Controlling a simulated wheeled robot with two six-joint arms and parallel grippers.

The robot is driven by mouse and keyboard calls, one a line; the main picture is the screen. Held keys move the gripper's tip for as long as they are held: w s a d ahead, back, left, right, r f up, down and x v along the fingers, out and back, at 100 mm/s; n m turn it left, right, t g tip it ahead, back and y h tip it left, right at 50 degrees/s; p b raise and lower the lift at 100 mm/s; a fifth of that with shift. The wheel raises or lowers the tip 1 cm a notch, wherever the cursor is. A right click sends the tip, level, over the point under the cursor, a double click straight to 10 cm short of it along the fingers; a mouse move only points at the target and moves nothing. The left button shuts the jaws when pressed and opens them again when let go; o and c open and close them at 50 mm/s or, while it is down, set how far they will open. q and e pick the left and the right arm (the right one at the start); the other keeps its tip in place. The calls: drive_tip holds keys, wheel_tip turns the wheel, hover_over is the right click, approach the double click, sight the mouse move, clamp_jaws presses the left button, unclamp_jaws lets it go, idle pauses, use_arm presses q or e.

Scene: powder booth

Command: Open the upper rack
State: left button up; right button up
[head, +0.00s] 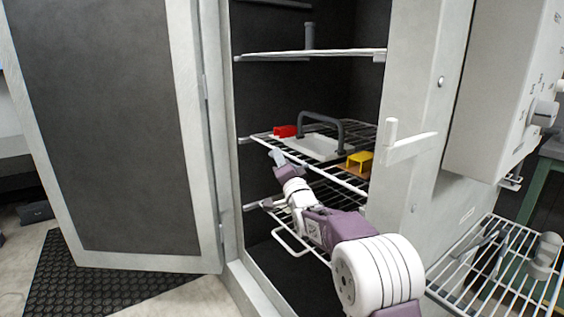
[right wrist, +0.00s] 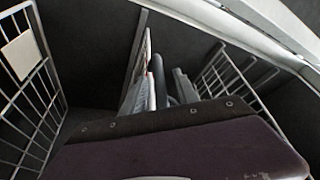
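Inside the booth, a wire rack (head: 262,137) at mid height carries a red block (head: 284,131), a pale tray with a dark arched handle (head: 325,120) and a yellow piece (head: 359,160). Above it, a higher rack (head: 310,53) shows nearly edge-on with a grey cylinder on it. A lower wire rack (head: 290,243) has a wire loop at its front. My right gripper (head: 277,158) is at the front edge of the mid-height rack. In the right wrist view its fingers (right wrist: 160,93) appear apart; whether they touch the rack is unclear. My left gripper is out of view.
The booth door (head: 110,120) stands open at the left. The booth's right wall has a pale handle (head: 400,143) sticking out. A control box (head: 510,85) is at the upper right. Another wire rack (head: 500,262) with grey parts stands outside at the lower right.

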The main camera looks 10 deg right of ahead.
clamp_jaws()
idle(1.3)
